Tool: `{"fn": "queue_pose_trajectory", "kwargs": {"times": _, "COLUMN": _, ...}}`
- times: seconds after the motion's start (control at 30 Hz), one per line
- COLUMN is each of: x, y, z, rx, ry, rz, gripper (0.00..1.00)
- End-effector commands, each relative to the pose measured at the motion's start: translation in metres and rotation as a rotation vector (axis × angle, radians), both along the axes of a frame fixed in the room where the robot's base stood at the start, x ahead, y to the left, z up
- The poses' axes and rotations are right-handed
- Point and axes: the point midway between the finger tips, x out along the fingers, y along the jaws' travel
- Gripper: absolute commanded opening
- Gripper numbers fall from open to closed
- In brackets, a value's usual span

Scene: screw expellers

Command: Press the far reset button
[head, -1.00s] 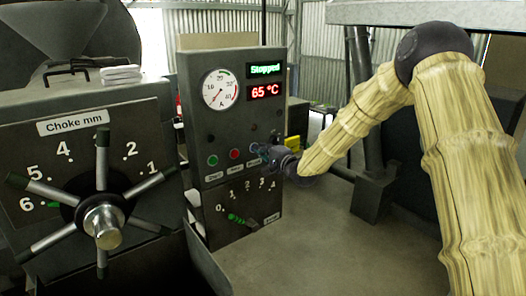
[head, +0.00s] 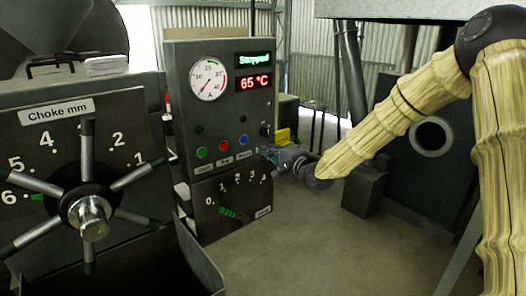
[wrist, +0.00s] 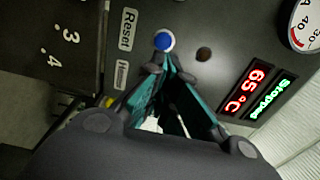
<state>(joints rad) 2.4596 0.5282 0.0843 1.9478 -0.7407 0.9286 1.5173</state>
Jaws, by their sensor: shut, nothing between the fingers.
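In the wrist view the blue button (wrist: 164,41) stands beside the "Reset" label, just beyond my fingertips. My gripper (head: 264,151) is just right of and below the button in the head view. In the wrist view its teal fingers (wrist: 160,66) are shut and empty, with tips close to the button. I cannot tell whether they touch the panel.
Green (head: 202,152) and red (head: 223,145) buttons sit left of the blue one. A dark knob (head: 264,130) is at its upper right. Below is a green-handled lever (head: 230,213) with a numbered scale. A choke handwheel (head: 88,208) stands at left.

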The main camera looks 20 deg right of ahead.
Motion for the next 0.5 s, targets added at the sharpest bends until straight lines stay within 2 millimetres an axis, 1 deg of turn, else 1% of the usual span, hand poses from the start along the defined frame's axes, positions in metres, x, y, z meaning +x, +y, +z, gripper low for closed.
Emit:
{"fn": "queue_pose_trajectory", "kwargs": {"times": 0.1, "x": -0.015, "y": -0.007, "z": -0.001, "rx": 0.002, "ry": -0.002, "rz": -0.002, "gripper": 0.00}}
{"fn": "queue_pose_trajectory", "kwargs": {"times": 0.2, "x": -0.024, "y": -0.011, "z": -0.001, "rx": 0.001, "ry": -0.001, "rz": -0.003, "gripper": 0.00}}
{"fn": "queue_pose_trajectory", "kwargs": {"times": 0.33, "x": -0.031, "y": -0.013, "z": 0.000, "rx": 0.001, "ry": 0.000, "rz": -0.002, "gripper": 0.00}}
{"fn": "queue_pose_trajectory", "kwargs": {"times": 0.5, "x": -0.035, "y": -0.015, "z": 0.000, "rx": 0.001, "ry": 0.001, "rz": -0.002, "gripper": 0.00}}
